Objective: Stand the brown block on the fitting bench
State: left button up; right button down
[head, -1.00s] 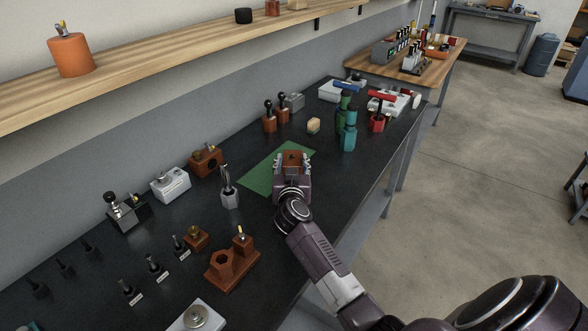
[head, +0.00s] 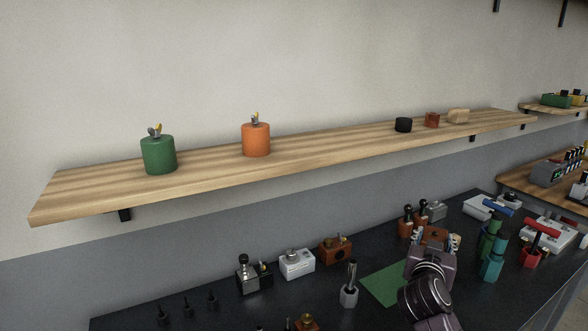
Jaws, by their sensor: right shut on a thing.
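My right gripper (head: 434,241) is shut on a brown block (head: 433,233), whose top shows between the fingers. It holds the block over the dark-topped bench (head: 322,300), at the far right side of the green mat (head: 384,284). The block's underside is hidden by the gripper, and its height above the bench is hard to judge. A wood-topped bench (head: 535,188) stands at the right edge. No label shows which bench is the fitting bench. My left gripper is out of view.
Dark-handled brown tools (head: 405,225) stand just behind the block. A grey tool (head: 349,288) stands left of the mat. A wooden shelf (head: 330,150) with canisters runs above.

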jog(key=s+a+f+m+g+h, duration=0.1)
jog(key=s+a+f, duration=0.5)
jog(key=s+a, duration=0.55)
jog(key=s+a+r+n+t+y, duration=0.2)
jog(key=s+a, duration=0.8)
jog(key=s, duration=0.4)
jog(key=shift+s, duration=0.3)
